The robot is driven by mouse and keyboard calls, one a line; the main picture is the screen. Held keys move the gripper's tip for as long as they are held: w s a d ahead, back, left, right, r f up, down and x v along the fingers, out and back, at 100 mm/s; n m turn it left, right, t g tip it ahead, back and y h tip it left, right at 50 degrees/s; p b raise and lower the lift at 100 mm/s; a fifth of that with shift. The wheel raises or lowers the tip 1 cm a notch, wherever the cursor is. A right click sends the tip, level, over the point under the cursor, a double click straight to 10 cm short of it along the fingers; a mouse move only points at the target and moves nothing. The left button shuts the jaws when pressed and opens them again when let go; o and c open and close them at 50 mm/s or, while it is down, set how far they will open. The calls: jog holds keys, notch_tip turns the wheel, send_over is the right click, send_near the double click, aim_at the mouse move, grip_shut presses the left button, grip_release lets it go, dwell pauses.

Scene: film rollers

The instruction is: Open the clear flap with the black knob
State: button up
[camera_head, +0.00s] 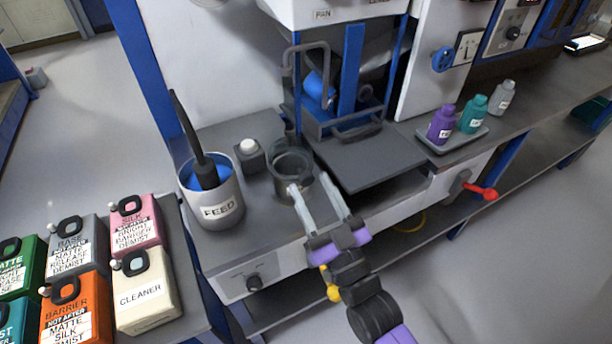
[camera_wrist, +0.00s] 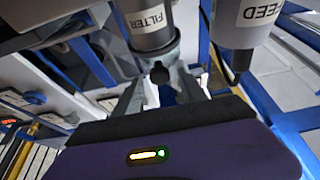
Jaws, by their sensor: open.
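I cannot make out the clear flap for certain in either view. In the head view a small dark round part (camera_head: 365,92) shows at the machine's blue-framed opening; I cannot tell whether it is the flap's knob. My gripper (camera_head: 309,182) is open at the bench's front edge, its pale fingers pointing toward the machine. Its left finger lies at or in front of a dark grey cup (camera_head: 291,164). In the wrist view a dark round knob-like part (camera_wrist: 159,73) shows between the fingers, below a grey cylinder labelled FILTER (camera_wrist: 150,22). Nothing is clearly gripped.
A FEED pot (camera_head: 223,208) with a black-handled tool stands left of the cup, beside a white-topped button box (camera_head: 250,155). A flat grey plate (camera_head: 370,160) lies right of my fingers.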

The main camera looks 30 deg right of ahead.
aim_at(308, 182)
jog(key=shift+x, duration=1.55)
jog(key=shift+c, duration=0.2)
grip_shut()
